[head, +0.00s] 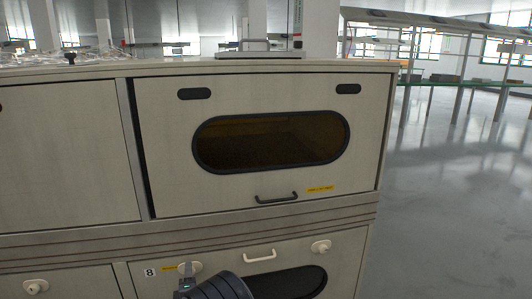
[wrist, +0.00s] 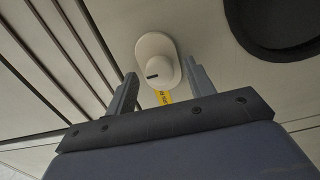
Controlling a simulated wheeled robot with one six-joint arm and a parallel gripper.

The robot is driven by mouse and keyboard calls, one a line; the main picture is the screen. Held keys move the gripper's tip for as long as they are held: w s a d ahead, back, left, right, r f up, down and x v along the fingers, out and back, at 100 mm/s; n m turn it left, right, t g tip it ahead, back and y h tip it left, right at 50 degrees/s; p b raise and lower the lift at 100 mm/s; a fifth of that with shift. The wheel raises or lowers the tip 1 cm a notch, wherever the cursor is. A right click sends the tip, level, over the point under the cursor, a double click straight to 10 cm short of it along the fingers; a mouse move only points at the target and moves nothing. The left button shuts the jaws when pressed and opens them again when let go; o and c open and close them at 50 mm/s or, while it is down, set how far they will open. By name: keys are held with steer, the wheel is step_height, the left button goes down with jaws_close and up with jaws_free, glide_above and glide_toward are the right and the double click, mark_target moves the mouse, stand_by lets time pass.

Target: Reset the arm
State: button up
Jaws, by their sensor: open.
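My gripper (wrist: 160,88) is open in the wrist view, with its two fingers apart. A white rotary knob (wrist: 157,60) with a dark mark shows between and beyond the fingertips; I cannot tell whether they touch it. A yellow label (wrist: 163,97) is partly visible below the knob. In the head view my dark arm comes up from the bottom edge, just below the left knob (head: 190,268) of the lower door (head: 222,267), which carries the number 8. The fingers are hard to make out there.
The upper door (head: 160,140) has an oval dark window (head: 270,142) and a black handle (head: 276,198), and looks shut. The lower door has a white handle (head: 260,256), a right knob (head: 320,247) and a dark window (head: 290,283). Open floor (head: 450,190) lies to the right.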

steer(key=shift+s, duration=0.1)
steer(key=p+v, duration=0.3)
steer(key=v, duration=0.8)
steer(key=w+a+m+b, duration=0.2)
steer(key=w+m+b, duration=0.3)
steer(key=w+m, duration=0.5)
steer(key=shift+a+m, duration=0.2)
steer(key=shift+m, duration=3.8)
